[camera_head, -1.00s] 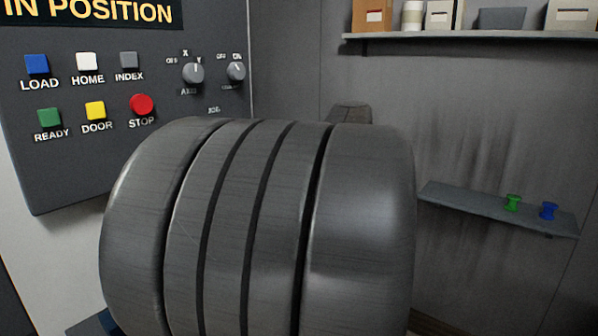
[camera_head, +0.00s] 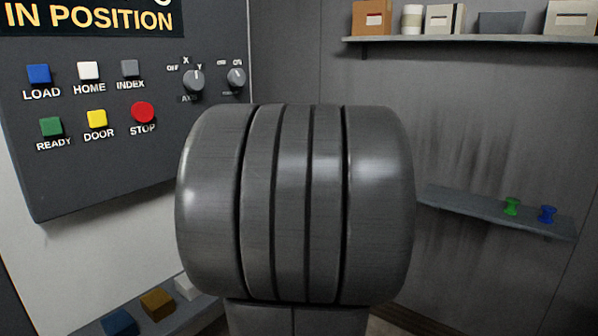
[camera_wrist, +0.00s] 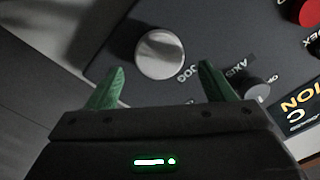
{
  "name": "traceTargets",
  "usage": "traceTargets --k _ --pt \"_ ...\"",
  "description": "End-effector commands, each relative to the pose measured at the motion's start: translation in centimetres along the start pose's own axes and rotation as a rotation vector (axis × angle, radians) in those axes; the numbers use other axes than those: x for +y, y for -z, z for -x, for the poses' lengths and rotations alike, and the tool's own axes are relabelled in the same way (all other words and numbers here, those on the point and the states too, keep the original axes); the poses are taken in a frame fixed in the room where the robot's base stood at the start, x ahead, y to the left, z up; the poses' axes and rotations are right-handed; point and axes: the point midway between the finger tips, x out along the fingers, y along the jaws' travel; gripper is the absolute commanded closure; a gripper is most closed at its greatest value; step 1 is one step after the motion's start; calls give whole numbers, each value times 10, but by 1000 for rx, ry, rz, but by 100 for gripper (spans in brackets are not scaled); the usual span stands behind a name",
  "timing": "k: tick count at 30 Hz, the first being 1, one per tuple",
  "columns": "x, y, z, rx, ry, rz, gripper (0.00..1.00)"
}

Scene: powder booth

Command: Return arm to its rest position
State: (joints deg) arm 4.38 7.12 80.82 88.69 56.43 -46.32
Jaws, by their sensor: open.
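My gripper (camera_wrist: 158,88) shows in the wrist view with its two green fingertips spread apart and nothing between them. The gripper itself is not seen in the head view. The control panel (camera_head: 110,175) stands at the left, its sign ending in "IN POSITION".
The panel carries several buttons, including a red STOP button (camera_head: 143,112). A lower shelf (camera_head: 460,203) at the right holds a green spool (camera_head: 511,206) and a blue one (camera_head: 547,214). An upper shelf (camera_head: 480,38) holds boxes. A ledge (camera_head: 185,318) at the lower left holds small blocks.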

Motion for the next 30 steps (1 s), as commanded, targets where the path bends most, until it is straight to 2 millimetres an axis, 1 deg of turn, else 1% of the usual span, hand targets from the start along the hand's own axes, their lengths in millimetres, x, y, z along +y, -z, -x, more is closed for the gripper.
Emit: traceTargets --k 1,5,7,30 --pt "-2 0 -11 -4 2 -3 25" --pt "-2 0 -37 -4 3 -1 25" --pt "-2 1 -32 0 -1 55 25" --pt "-5 1 -31 -1 -2 547 25"
